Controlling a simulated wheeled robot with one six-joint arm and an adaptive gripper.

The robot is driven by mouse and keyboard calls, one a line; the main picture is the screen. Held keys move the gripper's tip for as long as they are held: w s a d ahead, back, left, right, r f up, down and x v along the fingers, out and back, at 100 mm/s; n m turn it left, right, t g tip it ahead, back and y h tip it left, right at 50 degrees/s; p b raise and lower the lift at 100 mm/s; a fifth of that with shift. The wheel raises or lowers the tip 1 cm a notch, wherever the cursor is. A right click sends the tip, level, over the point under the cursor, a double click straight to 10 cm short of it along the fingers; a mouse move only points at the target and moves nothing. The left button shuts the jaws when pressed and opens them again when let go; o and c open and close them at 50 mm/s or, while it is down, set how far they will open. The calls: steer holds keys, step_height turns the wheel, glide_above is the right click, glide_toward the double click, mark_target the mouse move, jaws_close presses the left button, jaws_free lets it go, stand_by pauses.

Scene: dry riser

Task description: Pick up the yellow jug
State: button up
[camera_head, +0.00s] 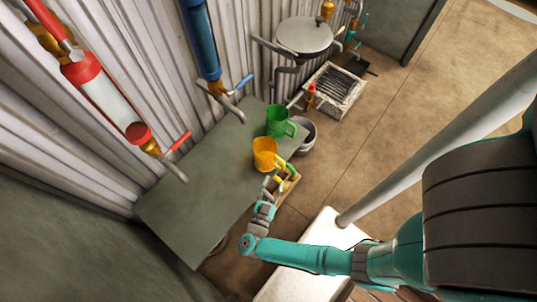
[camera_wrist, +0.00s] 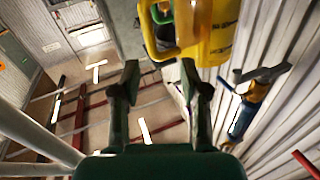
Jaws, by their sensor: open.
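The yellow jug (camera_head: 264,153) stands on the grey-green counter (camera_head: 190,197), near its right edge. Its handle is on the side toward my gripper. My gripper (camera_head: 275,182) is open and empty, just below the jug in the head view. In the wrist view the yellow jug (camera_wrist: 212,38) fills the top centre, just beyond the fingertips of my gripper (camera_wrist: 159,70). The jug is not between the fingers. Whether a fingertip touches it I cannot tell.
A green jug (camera_head: 278,121) stands just behind the yellow one. A grey pot (camera_head: 304,136) is beside the counter on the right. Red-and-white (camera_head: 105,92) and blue (camera_head: 201,40) pipes run along the corrugated wall. The counter's left part is clear.

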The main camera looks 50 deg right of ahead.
mark_target(283, 169)
steer(key=shift+w+d+f+g, duration=0.3)
steer(key=shift+d+g, duration=0.15)
steer(key=shift+d, duration=0.7)
steer(key=shift+w+d+f+g, duration=0.25)
steer(key=shift+d+g, duration=0.25)
steer(key=shift+d, duration=0.7)
steer(key=shift+w+d+f+g, duration=0.2)
steer(key=shift+d+f+g, duration=0.2)
steer(key=shift+d, duration=0.75)
steer(key=shift+x, duration=0.85)
jaws_close()
